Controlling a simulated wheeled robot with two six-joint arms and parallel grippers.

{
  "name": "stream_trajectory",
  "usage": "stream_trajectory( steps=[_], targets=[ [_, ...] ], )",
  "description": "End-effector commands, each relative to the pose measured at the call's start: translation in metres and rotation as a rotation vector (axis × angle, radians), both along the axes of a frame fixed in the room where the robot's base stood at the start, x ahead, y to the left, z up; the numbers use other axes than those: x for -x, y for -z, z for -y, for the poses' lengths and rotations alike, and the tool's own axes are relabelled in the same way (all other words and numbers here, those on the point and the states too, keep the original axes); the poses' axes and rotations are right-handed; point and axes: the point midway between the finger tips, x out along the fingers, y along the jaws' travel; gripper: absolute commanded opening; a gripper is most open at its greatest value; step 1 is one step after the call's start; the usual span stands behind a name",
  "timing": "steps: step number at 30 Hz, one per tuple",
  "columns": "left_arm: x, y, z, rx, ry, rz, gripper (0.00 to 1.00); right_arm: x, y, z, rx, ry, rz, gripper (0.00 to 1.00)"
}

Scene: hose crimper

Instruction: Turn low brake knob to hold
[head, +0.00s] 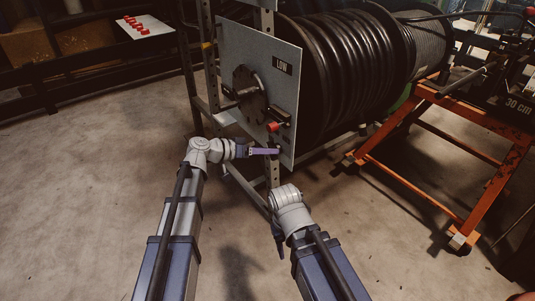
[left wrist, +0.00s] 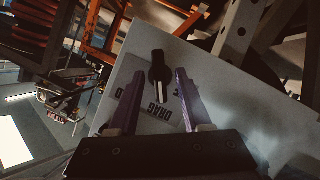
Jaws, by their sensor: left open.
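The black brake knob (left wrist: 158,75) sits on a pale grey panel in the left wrist view, with a white line on its lower part. The line points down in that view, toward a label (left wrist: 154,112) reading DRAG. Another label lies partly behind the left finger and shows only a "D". My left gripper (left wrist: 160,86) is open, its purple fingers on either side of the knob, with gaps visible. In the head view my left gripper (head: 264,151) is in front of the lower panel (head: 222,50) marked LOW. My right gripper (head: 280,242) hangs down, its fingers unclear.
The panel also bears a round dark plate with a handle (head: 247,92) and a red-tipped black part (head: 275,126) just above my left gripper. A large black hose reel (head: 345,65) stands behind it. An orange stand (head: 420,185) is at right. Floor in front is clear.

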Motion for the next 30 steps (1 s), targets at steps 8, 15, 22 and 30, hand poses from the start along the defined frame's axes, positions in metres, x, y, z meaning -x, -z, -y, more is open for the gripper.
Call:
stream_trajectory(
  steps=[8,15,22,30],
  targets=[
    [-0.0020,0.0014,0.0040,0.000,-0.001,-0.001,0.49,0.0000,0.0013,0.0000,0.000,0.000,0.000,0.50],
    [-0.0018,0.0014,0.0039,0.000,-0.001,-0.001,0.32,0.0000,0.0013,0.0000,0.000,0.000,0.000,0.50],
    [-0.0017,0.0015,0.0039,0.000,-0.001,-0.001,0.06,0.0000,0.0014,-0.0001,0.000,0.000,0.000,0.50],
    [-0.0017,0.0015,0.0038,-0.001,0.000,0.001,0.00,0.0000,0.0013,0.0000,0.000,0.000,0.000,0.50]
  ],
)
